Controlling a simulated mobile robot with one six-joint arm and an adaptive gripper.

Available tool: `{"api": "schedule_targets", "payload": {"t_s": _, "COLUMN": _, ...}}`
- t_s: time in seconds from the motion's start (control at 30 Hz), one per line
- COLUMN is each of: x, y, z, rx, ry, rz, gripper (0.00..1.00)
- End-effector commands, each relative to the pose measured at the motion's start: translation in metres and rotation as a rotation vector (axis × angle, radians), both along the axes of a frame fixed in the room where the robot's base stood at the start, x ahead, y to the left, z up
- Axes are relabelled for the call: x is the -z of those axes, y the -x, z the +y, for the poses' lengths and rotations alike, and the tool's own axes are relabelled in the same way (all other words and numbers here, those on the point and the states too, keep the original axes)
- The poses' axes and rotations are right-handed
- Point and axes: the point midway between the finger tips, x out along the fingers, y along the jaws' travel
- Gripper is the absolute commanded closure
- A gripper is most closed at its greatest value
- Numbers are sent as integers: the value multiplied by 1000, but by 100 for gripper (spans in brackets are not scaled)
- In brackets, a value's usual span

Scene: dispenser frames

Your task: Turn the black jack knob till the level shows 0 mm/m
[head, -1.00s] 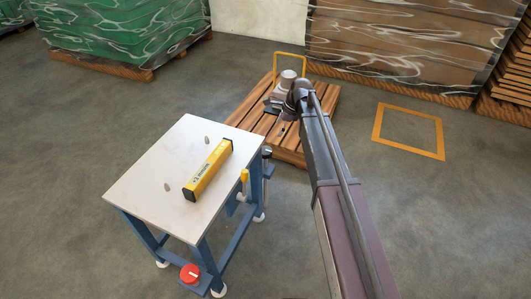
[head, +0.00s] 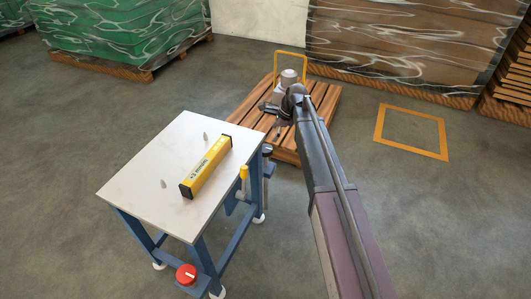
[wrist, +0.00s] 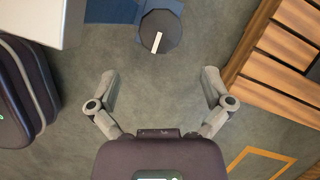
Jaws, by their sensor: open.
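The black jack knob (wrist: 160,35) shows in the wrist view as a dark round disc with a white mark line, beside a blue frame part. In the head view the knob (head: 267,150) is small at the table's right side. My gripper (wrist: 160,76) is open and empty, its fingers spread wide, apart from the knob. In the head view my gripper (head: 273,109) is above the pallet side, behind and right of the table. The yellow level (head: 206,167) lies on the white tabletop (head: 150,160); its reading is too small to tell.
A red knob (head: 187,274) sits low at the table's front leg. A yellow-topped handle (head: 244,175) stands at the table's right side. A wooden pallet (head: 300,125) lies behind the table. Open floor with a yellow square outline (head: 410,130) is at right.

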Motion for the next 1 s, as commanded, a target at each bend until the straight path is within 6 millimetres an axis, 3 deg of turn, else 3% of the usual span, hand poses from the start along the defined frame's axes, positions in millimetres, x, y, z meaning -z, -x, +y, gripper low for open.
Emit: {"api": "schedule_targets", "payload": {"t_s": 1.0, "x": 79, "y": 1, "z": 31, "rx": 0, "ry": 0, "rz": 0, "gripper": 0}}
